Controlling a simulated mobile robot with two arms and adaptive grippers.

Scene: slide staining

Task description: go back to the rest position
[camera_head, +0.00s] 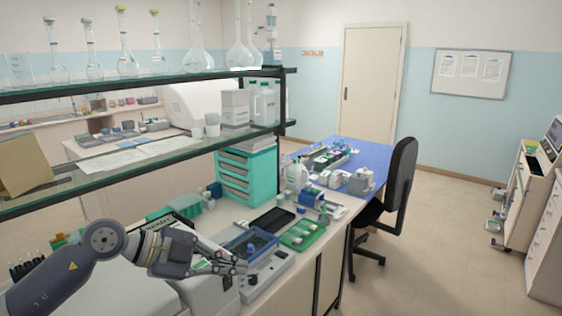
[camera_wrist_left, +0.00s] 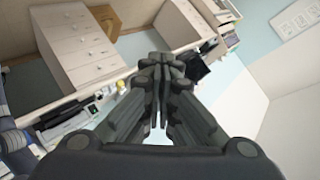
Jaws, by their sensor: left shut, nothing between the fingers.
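My left gripper (camera_head: 242,266) comes in from the lower left of the head view, over the bench beside a blue-framed device. In the left wrist view its fingers (camera_wrist_left: 163,65) are together, with nothing seen between them. That view looks out across the room, toward drawer cabinets and a wall. My right gripper is in neither view.
A glass shelf rack (camera_head: 150,156) with flasks stands above the bench at left. A green tray (camera_head: 303,236) and a teal drawer unit (camera_head: 246,174) are on the bench. A black chair (camera_head: 401,170) stands at the blue-topped table. The floor (camera_head: 440,240) at right is open.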

